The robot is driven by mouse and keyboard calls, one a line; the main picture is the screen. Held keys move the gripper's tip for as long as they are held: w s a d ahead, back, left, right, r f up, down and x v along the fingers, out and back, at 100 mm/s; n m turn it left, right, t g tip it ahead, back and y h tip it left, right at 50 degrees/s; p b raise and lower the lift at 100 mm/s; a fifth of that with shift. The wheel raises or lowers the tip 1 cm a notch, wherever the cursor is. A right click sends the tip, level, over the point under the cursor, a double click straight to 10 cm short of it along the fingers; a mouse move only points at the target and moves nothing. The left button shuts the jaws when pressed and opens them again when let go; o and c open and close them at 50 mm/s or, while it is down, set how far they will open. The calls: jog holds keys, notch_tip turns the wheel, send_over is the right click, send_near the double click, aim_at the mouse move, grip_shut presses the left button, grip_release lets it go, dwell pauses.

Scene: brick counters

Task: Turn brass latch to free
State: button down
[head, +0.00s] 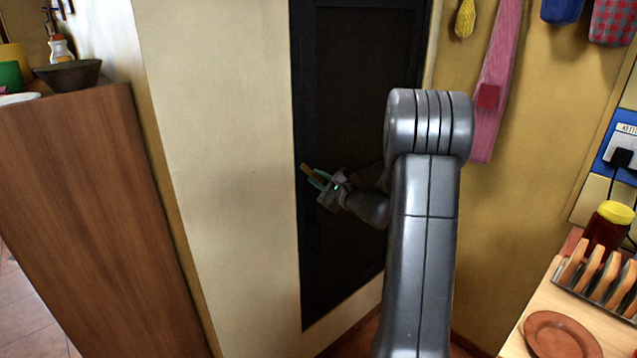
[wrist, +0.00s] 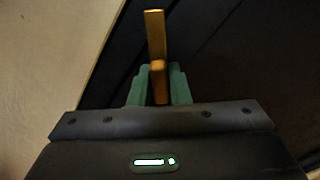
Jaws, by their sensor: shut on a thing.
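The brass latch (wrist: 155,38) is a gold bar on the dark door (wrist: 235,60). In the wrist view it stands close to upright, its lower end between the green fingers of my gripper (wrist: 159,84). My gripper is shut on it. In the head view the latch (head: 307,170) shows as a small gold piece by the left edge of the dark door (head: 350,90). My gripper (head: 320,180) is at it there, and my arm hides part of the door. The latch's mounting is too dark to make out.
A cream wall (head: 225,150) stands left of the door, with a wooden counter (head: 90,210) further left. On the right, cloths such as a pink one (head: 495,80) hang on the wall. A counter at lower right bears a toast rack (head: 600,280), a jar (head: 608,225) and a plate (head: 560,336).

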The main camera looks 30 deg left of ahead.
jog(key=m, duration=0.4)
jog(key=shift+m, duration=0.3)
jog(key=shift+m+p, duration=0.7)
jog(key=shift+m, duration=0.8)
jog(key=c, duration=1.4)
grip_release()
jog(key=shift+c, duration=0.2)
